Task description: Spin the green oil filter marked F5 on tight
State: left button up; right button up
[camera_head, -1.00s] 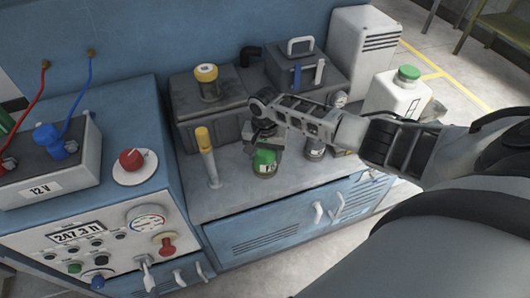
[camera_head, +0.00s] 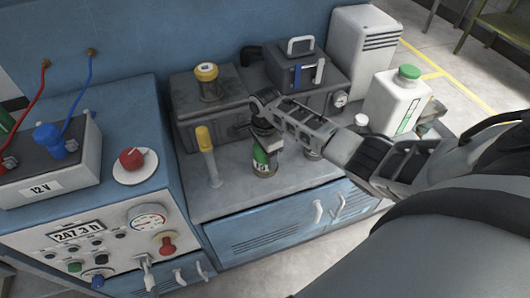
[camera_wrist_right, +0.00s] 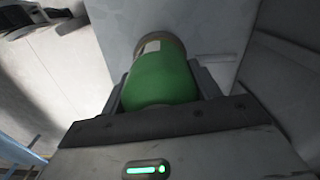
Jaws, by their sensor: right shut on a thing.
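The green oil filter (camera_head: 260,161) stands upright at the front middle of the bench top, with a white label patch on its side. I cannot read its marking. My right gripper (camera_head: 264,142) reaches down over it from above and is shut on it. In the right wrist view the green filter (camera_wrist_right: 163,78) sits between the two fingers (camera_wrist_right: 160,90), with a brownish rim and part of a pale label at its far end. What lies under the filter is hidden. My left gripper is not in view.
A yellow-topped clear tube (camera_head: 205,150) stands just left of the filter. A dark box (camera_head: 205,130) with a yellow-capped jar (camera_head: 207,82) is behind. A green-capped white jug (camera_head: 398,100) stands right. Bare bench lies in front.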

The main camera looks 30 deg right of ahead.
jog(key=m, duration=0.3)
jog(key=shift+d+m, duration=0.1)
jog(key=shift+m, duration=1)
jog(key=o, duration=1.3)
jog(key=shift+c, duration=0.2)
